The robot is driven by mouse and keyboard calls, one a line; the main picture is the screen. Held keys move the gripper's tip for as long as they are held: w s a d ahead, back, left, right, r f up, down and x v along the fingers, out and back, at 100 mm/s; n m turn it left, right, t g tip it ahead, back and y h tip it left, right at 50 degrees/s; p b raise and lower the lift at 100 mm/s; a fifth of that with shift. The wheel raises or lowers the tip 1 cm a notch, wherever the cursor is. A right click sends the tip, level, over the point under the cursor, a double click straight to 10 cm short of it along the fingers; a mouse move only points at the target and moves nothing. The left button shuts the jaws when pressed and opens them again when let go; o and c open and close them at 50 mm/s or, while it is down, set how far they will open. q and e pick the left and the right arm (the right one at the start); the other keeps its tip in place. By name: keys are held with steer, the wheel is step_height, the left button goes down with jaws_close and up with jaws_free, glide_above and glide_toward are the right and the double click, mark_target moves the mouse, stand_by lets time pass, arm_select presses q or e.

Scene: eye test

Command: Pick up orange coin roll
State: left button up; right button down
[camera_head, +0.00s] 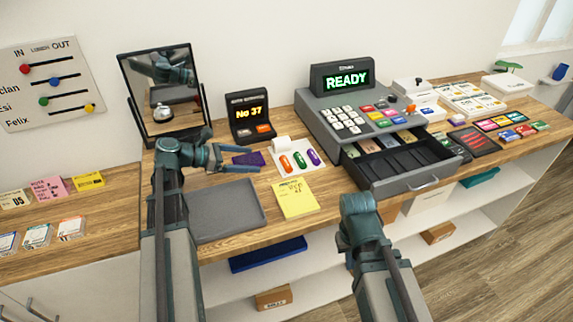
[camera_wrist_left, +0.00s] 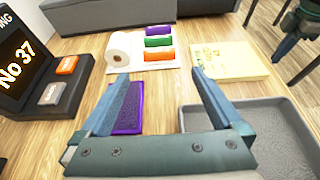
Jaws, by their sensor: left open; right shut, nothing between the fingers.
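The orange coin roll (camera_head: 285,163) lies on a white sheet on the counter, beside a green roll (camera_head: 299,160) and a purple roll (camera_head: 314,157). In the left wrist view the orange coin roll (camera_wrist_left: 159,55) is the nearest of the three, just beyond the fingertips. My left gripper (camera_head: 252,160) is open and empty, pointing toward the rolls, with its fingers (camera_wrist_left: 160,73) spread and apart from them. My right gripper (camera_wrist_left: 281,52) shows at the top right of the left wrist view, shut and empty, away from the rolls.
A white paper roll (camera_wrist_left: 119,47) stands left of the coin rolls. A purple pad (camera_wrist_left: 129,108) lies below my left fingers. A grey tray (camera_head: 225,212) and yellow notepad (camera_head: 296,199) are nearer. The open cash drawer (camera_head: 411,187) juts out at the right; the "No 37" display (camera_head: 249,116) stands behind.

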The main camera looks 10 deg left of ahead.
arm_select(q)
steer(key=b, duration=0.2)
glide_toward(284, 163)
steer(key=x, duration=0.3)
steer(key=shift+w+d, duration=0.25)
steer(key=shift+d, duration=0.05)
steer(key=shift+f, duration=0.1)
steer(key=shift+w+d+f, duration=0.15)
steer(key=shift+d, duration=0.15)
steer(key=b+x, duration=0.2)
steer(key=x, duration=0.2)
steer(key=shift+w+d+f, duration=0.1)
steer(key=shift+w+f, duration=0.05)
steer(key=shift+w, duration=0.1)
steer(key=shift+c, duration=0.3)
steer(key=c, duration=1.3)
